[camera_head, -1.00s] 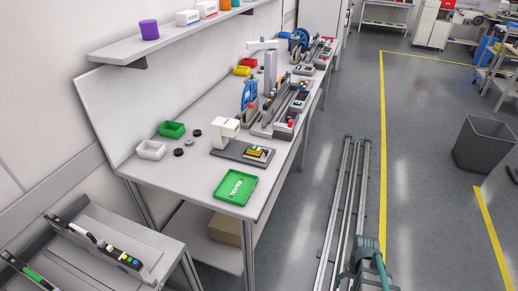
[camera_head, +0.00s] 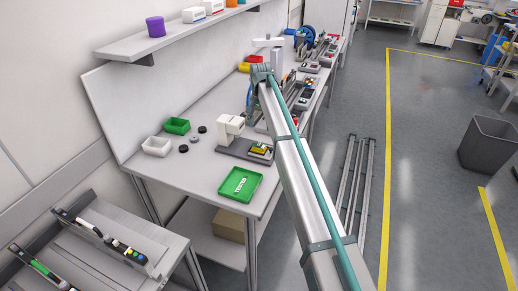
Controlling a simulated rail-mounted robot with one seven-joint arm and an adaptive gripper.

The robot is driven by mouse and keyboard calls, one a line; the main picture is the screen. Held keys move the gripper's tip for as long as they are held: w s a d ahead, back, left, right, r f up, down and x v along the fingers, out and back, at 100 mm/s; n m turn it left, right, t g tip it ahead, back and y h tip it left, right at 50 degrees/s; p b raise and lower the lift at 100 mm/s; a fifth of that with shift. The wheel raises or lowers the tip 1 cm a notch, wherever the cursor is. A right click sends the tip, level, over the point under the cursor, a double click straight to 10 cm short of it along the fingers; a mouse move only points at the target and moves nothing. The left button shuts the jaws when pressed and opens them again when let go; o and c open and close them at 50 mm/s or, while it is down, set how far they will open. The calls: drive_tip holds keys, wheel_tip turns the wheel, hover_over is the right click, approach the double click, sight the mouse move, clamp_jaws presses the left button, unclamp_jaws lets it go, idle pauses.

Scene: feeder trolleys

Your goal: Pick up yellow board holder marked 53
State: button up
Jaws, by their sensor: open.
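A small yellow piece (camera_head: 259,149) with dark parts on it sits on the dark base plate of a white bench device (camera_head: 229,128). It may be the yellow board holder, but no number 53 can be read at this size. My arm reaches up from the bottom right across the bench's right side, ending in a dark joint near the back. My gripper itself does not show. The arm passes just right of the yellow piece in the picture and hides part of the bench behind it.
A green labelled tray (camera_head: 240,184) lies at the bench's front. A shelf (camera_head: 180,35) overhangs the bench. A trolley (camera_head: 105,250) is at lower left. Floor at the right is mostly clear, with a grey bin (camera_head: 488,145).

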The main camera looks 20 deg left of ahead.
drive_tip(key=p, duration=0.2)
hover_over(259, 143)
drive_tip(key=f, duration=0.5)
drive_tip(key=shift+s+d, duration=0.15)
drive_tip(key=shift+s, duration=0.05)
drive_tip(key=shift+f+p, duration=1.2)
drive_tip(key=shift+f, duration=1.55)
drive_tip(key=c, duration=0.9)
drive_tip(key=shift+c, duration=0.2)
drive_tip(key=shift+r, duration=0.15)
